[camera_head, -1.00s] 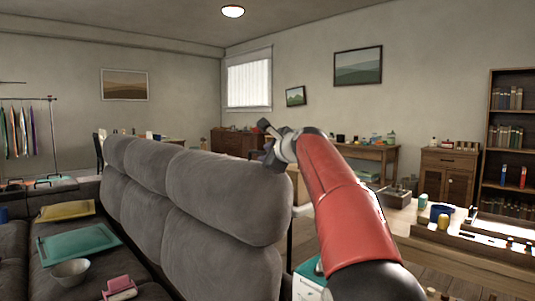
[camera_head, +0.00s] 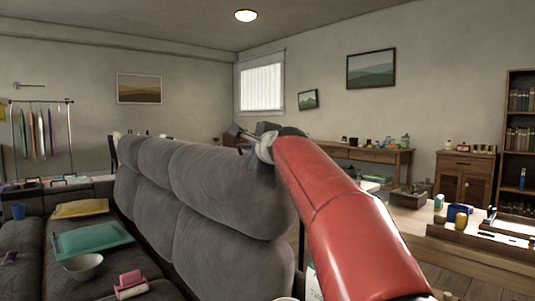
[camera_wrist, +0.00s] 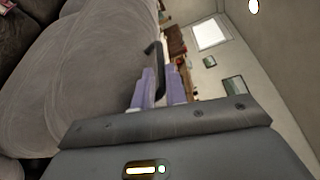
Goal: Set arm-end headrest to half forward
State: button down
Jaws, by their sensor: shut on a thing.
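A grey sofa stands on the left in the head view, its back made of several padded headrests. The nearest, arm-end headrest (camera_head: 230,192) looks upright; its exact tilt is hard to tell. It also fills the left of the wrist view (camera_wrist: 85,75). My gripper (camera_wrist: 153,88) has purple fingers and is shut on a dark bent bar (camera_wrist: 158,62) beside the headrest. In the head view my gripper is at the top right edge of this headrest, partly hidden by my red arm. Where the bar joins the headrest cannot be seen.
The sofa seat holds a yellow tray (camera_head: 80,209), a teal tray (camera_head: 92,240), a bowl (camera_head: 84,267) and a pink item (camera_head: 130,284). A low table (camera_head: 455,249) with small items stands at right. A long wooden table (camera_head: 385,156) stands behind.

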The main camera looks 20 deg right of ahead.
jog(key=shift+r, duration=0.1)
jog(key=c, duration=1.5)
grip_release()
jog(key=shift+d, duration=0.1)
jog(key=s, duration=0.2)
jog(key=s+b, duration=0.1)
jog(key=s, duration=0.5)
jog(key=shift+d+r+b, duration=0.1)
jog(key=shift+r+b, duration=0.2)
jog(key=shift+r, duration=0.05)
